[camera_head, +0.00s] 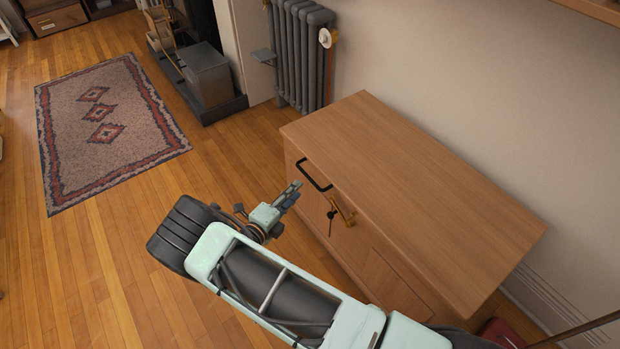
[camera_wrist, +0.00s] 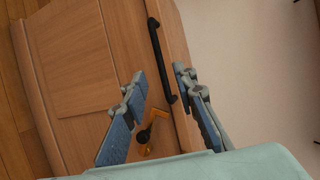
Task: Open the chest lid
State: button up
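The wooden chest (camera_head: 365,262) stands against the wall, its flat lid (camera_head: 415,190) shut. A black bar handle (camera_head: 314,175) is on the front near the lid's edge, towards the left end. It also shows in the wrist view (camera_wrist: 158,55). Beside it on the front is a brass-coloured latch (camera_head: 345,212) with a dark knob or key (camera_head: 332,214). My gripper (camera_head: 292,192) is in front of the chest, near the handle. In the wrist view its two fingers (camera_wrist: 160,76) are spread with nothing gripped. The handle lies beyond and between the fingertips; I see no contact.
A grey radiator (camera_head: 300,50) stands on the wall past the chest's far end. A fireplace with a dark box (camera_head: 207,75) is behind it. A patterned rug (camera_head: 105,130) lies on the left. The wooden floor in front of the chest is clear.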

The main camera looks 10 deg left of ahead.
aim_at(308, 176)
jog(key=b+x, duration=0.2)
jog(key=x, duration=0.7)
jog(key=shift+c, duration=0.6)
grip_shut()
jog(key=shift+s, duration=0.1)
